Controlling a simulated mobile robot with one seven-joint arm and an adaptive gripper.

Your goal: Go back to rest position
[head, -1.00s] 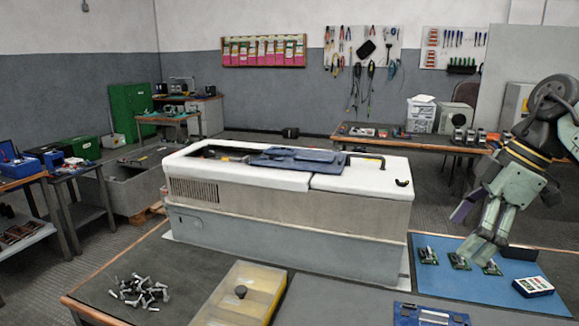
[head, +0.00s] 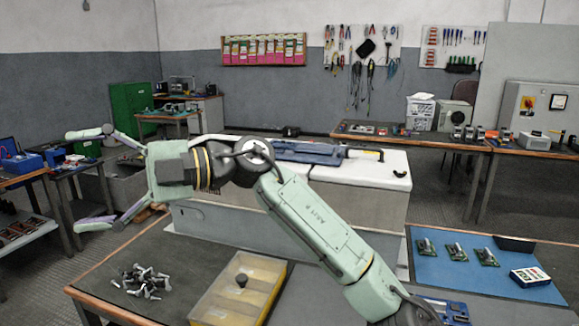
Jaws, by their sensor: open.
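My gripper (head: 92,178) is at the left of the head view, its two fingers spread wide apart, pointing left. Nothing is between the fingers. It hangs in the air over the left edge of the front table. My arm (head: 310,222) stretches from the lower right across the middle of the view and hides part of the white-topped grey cabinet (head: 345,208) behind it.
The front table carries a pile of bolts (head: 142,281), a yellow clear-lidded box (head: 262,270) and a blue mat (head: 425,270) with several circuit boards (head: 453,251) and a small boxed device (head: 530,277). A workbench (head: 395,136) stands behind.

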